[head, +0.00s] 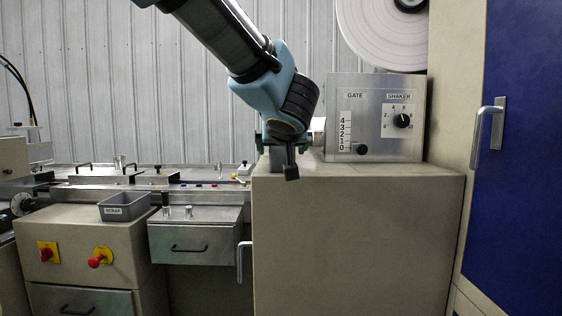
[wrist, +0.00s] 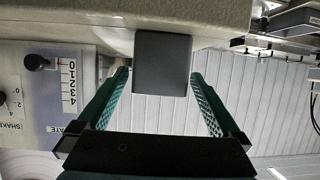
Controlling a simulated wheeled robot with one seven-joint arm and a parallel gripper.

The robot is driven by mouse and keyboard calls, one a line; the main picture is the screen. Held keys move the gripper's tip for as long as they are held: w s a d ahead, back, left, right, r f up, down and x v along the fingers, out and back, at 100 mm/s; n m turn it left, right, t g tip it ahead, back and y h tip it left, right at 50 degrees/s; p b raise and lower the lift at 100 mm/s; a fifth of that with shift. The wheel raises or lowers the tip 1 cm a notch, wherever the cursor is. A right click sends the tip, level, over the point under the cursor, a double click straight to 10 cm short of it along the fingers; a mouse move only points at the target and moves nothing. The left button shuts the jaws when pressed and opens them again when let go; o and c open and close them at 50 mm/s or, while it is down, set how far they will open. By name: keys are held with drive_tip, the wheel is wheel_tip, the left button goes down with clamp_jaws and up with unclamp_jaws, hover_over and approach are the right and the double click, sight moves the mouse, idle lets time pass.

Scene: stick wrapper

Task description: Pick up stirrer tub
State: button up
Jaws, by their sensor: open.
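A dark grey tub (wrist: 162,60), which I take to be the stirrer tub, shows in the wrist view at the edge of the beige cabinet top; no label shows on it. My gripper (wrist: 160,73) is open, its two teal fingertips on either side of the near end of the tub, with narrow gaps still visible. In the head view my gripper (head: 281,146) is low over the left end of the cabinet top. There the tub is mostly hidden behind my wrist, with only a small grey patch showing.
The control box (head: 375,118) with gate and shaker scales stands right of my gripper on the cabinet (head: 360,225). A grey tray marked scrap (head: 124,212) sits on the lower left cabinet. A blue door (head: 525,150) is at the right.

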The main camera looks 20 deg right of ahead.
drive_tip(key=x, duration=0.5)
drive_tip(key=shift+r+b, duration=0.15)
drive_tip(key=shift+b, duration=0.15)
drive_tip(key=shift+c, duration=0.2)
drive_tip(key=c, duration=1.3)
